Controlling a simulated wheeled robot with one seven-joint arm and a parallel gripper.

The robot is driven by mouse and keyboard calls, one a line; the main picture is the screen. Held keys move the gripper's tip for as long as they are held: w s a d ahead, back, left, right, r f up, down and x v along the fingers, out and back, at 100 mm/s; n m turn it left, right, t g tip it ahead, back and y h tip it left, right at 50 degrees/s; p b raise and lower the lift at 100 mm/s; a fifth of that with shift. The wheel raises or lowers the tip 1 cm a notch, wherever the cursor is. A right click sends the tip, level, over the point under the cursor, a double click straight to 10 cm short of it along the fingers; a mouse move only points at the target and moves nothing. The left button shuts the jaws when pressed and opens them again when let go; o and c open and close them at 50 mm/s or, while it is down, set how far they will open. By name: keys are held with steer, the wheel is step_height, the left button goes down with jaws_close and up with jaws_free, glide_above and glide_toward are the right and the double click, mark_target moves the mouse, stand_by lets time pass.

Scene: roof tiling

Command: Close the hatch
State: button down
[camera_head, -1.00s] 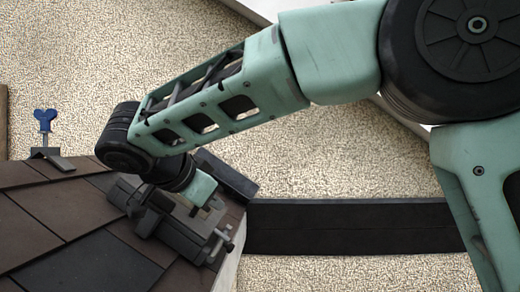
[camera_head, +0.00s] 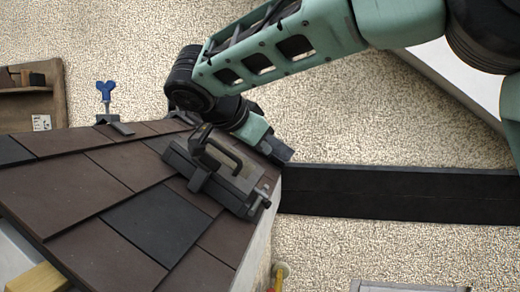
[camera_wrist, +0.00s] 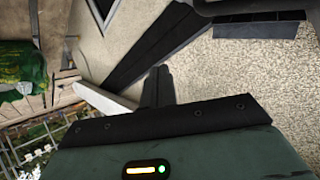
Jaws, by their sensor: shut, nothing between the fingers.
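The hatch (camera_head: 230,178) is a dark grey panel with a raised black handle, set in the brown tiled roof near its right edge. Its lid looks flat or nearly flat on its frame; a small gap cannot be judged. A small latch-like part sticks out at its lower right corner. My gripper (camera_head: 270,145) is just above and behind the hatch's upper right side, apart from the handle. Its fingertips are hard to tell from a dark piece there. In the wrist view my gripper's fingers (camera_wrist: 158,86) are together and empty.
The roof tiles (camera_head: 75,195) spread left of the hatch. A blue key-shaped clamp (camera_head: 106,92) stands at the roof's top edge. A long dark beam (camera_head: 400,193) runs right from the roof. A wooden shelf (camera_head: 35,100) is at far left. Gravel ground lies around.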

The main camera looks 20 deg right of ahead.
steer(key=s+a+r+p, duration=0.2)
steer(key=s+a+r, duration=0.15)
steer(key=a, duration=0.35)
steer(key=s+d+f+n+g+y, duration=0.3)
steer(key=s+f+n+g+y, duration=0.15)
steer(key=s+f+n, duration=0.8)
steer(key=s+d+f+n+g+y, duration=0.25)
steer(key=s+f+n+y, duration=0.25)
steer(key=s+f+n, duration=0.75)
step_height(320, 180, up, 24)
steer(key=s+m+p, duration=0.2)
steer(key=m+p, duration=0.1)
steer(key=p, duration=2.4)
steer(key=shift+s+a, duration=0.15)
steer(key=shift+h, duration=0.25)
